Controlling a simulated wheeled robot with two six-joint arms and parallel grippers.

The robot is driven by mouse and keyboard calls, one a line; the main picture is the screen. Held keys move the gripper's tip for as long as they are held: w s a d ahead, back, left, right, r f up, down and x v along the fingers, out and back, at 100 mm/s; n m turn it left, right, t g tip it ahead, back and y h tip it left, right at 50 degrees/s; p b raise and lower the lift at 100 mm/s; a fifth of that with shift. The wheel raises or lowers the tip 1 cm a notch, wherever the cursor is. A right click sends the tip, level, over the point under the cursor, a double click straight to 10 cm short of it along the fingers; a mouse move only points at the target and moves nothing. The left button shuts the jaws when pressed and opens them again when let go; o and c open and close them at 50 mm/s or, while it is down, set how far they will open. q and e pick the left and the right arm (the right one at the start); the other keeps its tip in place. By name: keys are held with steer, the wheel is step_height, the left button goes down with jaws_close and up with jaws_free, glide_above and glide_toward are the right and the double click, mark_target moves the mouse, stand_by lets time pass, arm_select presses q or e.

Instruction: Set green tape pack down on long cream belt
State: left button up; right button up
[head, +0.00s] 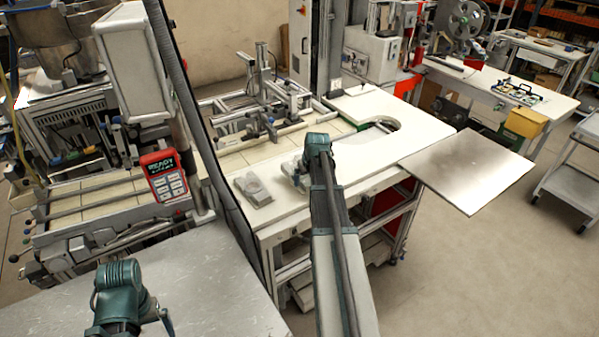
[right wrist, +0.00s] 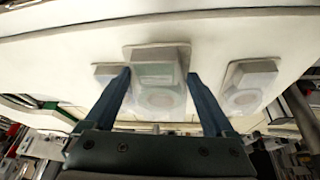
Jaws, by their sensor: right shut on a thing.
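My right gripper (head: 296,174) is over the front part of the white worktop, largely hidden by its own wrist in the head view. In the right wrist view my right gripper (right wrist: 159,76) is shut on a pale clear pack with a faint green tint and a round reel shape, the green tape pack (right wrist: 160,95). I cannot tell whether the pack touches the worktop. The long cream belt (head: 270,150) runs behind the worktop, with a bare stretch showing. My left arm shows at the lower left, but its gripper is out of frame.
Another clear pack (head: 253,189) lies on the white worktop (head: 350,170) left of my right gripper. Similar packs flank the held one in the right wrist view, one at right (right wrist: 248,86). A metal frame (head: 262,105) stands over the belt. A red handheld panel (head: 164,175) hangs left.

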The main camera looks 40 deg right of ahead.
steer(key=s, duration=1)
steer(key=shift+s+a+r+p, duration=0.15)
steer(key=shift+a+r+p, duration=0.2)
steer(key=shift+a+r, duration=0.1)
